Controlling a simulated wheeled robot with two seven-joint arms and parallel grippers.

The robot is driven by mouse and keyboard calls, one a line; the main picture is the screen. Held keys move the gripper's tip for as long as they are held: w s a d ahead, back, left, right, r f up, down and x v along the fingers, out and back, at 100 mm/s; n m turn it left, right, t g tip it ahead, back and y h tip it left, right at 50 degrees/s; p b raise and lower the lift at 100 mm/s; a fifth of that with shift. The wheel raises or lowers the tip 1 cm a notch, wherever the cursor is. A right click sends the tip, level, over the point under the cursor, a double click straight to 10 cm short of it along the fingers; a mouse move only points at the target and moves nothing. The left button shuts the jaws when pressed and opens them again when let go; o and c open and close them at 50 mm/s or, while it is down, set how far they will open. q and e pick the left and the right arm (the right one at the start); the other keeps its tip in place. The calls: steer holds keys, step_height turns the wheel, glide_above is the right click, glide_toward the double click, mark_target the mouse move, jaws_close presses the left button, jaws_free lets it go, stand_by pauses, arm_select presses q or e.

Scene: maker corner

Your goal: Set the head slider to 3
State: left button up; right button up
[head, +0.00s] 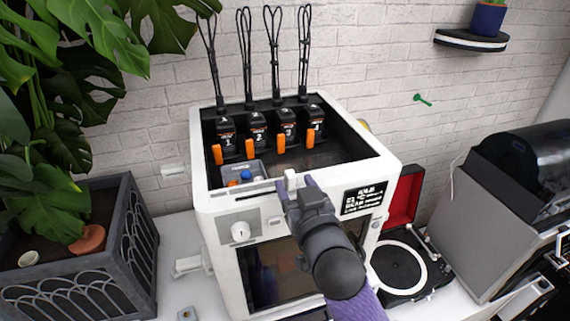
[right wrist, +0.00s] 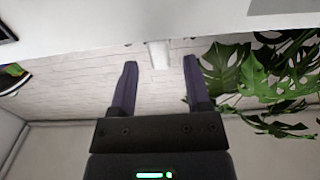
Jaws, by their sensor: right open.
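The white machine (head: 222,205) has a dark slot along its front top rim. A small white slider knob (head: 291,176) stands on this rim, right of the slot's middle. My right gripper (head: 295,182) is open at the rim, with one finger on each side of the knob. In the right wrist view the white knob (right wrist: 159,54) shows between the two purple fingers (right wrist: 160,64), with a gap on both sides. The scale marks by the slot are too small to read or are hidden. My left gripper is not in view.
Several numbered black tool heads (head: 257,140) with orange levers stand inside the machine. A round dial (head: 240,231) is on its front left, and a label plate (head: 364,198) on its right. A planter (head: 75,273) stands left, a record player (head: 400,266) right.

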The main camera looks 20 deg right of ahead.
mark_target(292, 181)
steer(key=w, duration=0.4)
steer(key=shift+w+a, duration=0.1)
steer(key=shift+w, duration=0.3)
jaws_close()
stand_by(1.0)
